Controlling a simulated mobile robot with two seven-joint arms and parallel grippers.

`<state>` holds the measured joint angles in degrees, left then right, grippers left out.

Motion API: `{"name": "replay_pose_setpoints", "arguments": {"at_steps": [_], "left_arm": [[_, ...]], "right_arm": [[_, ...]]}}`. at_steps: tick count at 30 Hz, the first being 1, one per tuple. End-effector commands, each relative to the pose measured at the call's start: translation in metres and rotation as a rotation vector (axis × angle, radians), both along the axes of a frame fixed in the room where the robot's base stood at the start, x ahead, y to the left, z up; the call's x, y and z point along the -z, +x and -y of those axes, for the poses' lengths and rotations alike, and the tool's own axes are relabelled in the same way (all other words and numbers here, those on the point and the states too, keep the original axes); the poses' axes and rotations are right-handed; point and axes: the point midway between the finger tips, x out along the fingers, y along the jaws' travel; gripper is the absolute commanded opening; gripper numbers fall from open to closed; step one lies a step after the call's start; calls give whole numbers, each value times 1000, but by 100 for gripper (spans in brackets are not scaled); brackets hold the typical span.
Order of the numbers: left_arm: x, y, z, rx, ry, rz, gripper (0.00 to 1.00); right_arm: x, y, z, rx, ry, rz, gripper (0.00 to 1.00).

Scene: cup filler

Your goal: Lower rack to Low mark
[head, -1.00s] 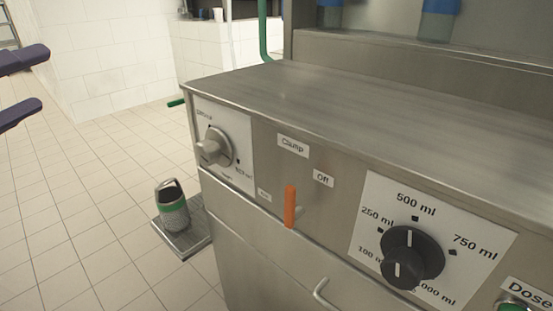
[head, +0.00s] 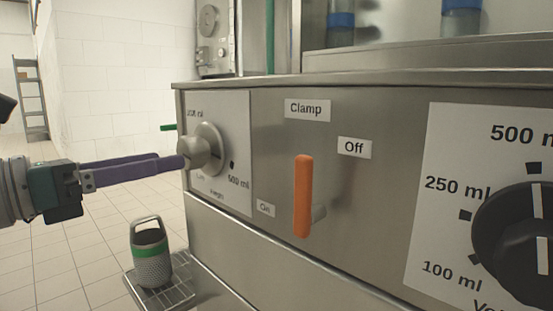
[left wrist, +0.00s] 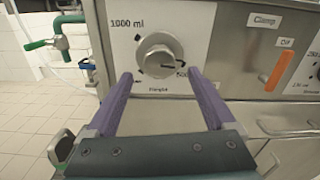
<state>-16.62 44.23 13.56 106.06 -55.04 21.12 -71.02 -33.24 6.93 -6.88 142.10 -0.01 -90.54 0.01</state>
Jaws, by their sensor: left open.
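The silver height knob (head: 205,148) sits on a white label panel (head: 240,120) at the machine's left front. In the left wrist view the knob (left wrist: 158,54) lies just beyond and between the fingertips, with a small dark mark pointing right toward the 500 ml label. My left gripper (head: 172,161) is open, its purple fingers reaching to the knob from the left; I cannot tell whether they touch it. In the left wrist view the gripper (left wrist: 160,77) holds nothing. A metal grate (head: 180,293) low at the left bears a grey-green container (head: 151,262). My right gripper is out of view.
An orange clamp lever (head: 303,195) stands upright right of the knob. A black volume dial (head: 500,225) is farther right. A green valve handle (left wrist: 40,44) and pipes are left of the knob in the left wrist view. The tiled floor at left is clear.

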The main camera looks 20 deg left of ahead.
Motion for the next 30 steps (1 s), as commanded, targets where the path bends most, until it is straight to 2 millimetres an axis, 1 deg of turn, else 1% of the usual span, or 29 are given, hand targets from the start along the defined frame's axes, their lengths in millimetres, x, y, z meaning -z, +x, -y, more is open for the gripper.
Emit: {"name": "replay_pose_setpoints", "arguments": {"at_steps": [1,3,9,14,21,22,23,30], "left_arm": [[-1,8,3,2,1,4,88],[-1,18,7,1,1,4,88],[0,36,15,0,-2,1,88],[0,42,17,-1,-2,0,88],[1,42,17,-1,-2,-1,88],[1,42,17,-1,-2,-1,87],[0,42,17,-1,-2,-1,84],[0,42,17,-1,-2,-1,57]], "right_arm": [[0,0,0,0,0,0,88],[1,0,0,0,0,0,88],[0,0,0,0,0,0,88],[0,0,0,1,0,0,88],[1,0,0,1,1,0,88],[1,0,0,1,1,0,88],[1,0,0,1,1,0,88],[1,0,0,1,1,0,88]]}}
